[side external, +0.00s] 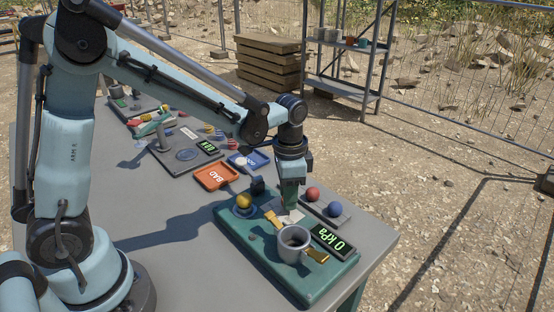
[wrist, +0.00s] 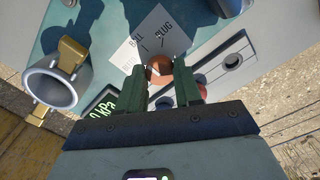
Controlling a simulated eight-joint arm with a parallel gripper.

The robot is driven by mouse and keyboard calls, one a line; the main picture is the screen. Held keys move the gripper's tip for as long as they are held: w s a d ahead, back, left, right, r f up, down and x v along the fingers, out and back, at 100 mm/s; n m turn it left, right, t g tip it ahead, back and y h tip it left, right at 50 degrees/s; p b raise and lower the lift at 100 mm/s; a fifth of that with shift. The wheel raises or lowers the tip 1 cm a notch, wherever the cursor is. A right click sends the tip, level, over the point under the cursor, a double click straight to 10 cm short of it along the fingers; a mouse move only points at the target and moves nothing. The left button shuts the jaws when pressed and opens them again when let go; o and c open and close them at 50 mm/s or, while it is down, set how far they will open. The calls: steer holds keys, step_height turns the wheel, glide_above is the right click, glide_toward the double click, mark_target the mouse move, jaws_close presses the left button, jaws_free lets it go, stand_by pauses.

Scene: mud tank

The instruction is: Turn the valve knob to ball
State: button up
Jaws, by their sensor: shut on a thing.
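My gripper (side external: 290,205) points down over the green board (side external: 240,243), beside a pale label card (side external: 287,216). In the wrist view its two green fingers (wrist: 172,84) are shut around a round copper-coloured knob (wrist: 158,66). The fingers partly cover the knob, and I cannot tell for sure which way it points. In the side view the knob is hidden by my gripper.
A grey cup (side external: 293,243) with brass clamps and a display (side external: 333,240) reading 0 kPa stand near. A rack holds a red ball (side external: 313,194) and a blue ball (side external: 335,209). A yellow ball (side external: 243,200) sits at the left. An orange BAD tray (side external: 216,177) lies behind.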

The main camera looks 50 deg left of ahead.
steer(key=shift+m, duration=0.4)
steer(key=o, duration=1)
steer(key=shift+o, duration=0.2)
step_height(320, 180, up, 12)
stand_by(0.4)
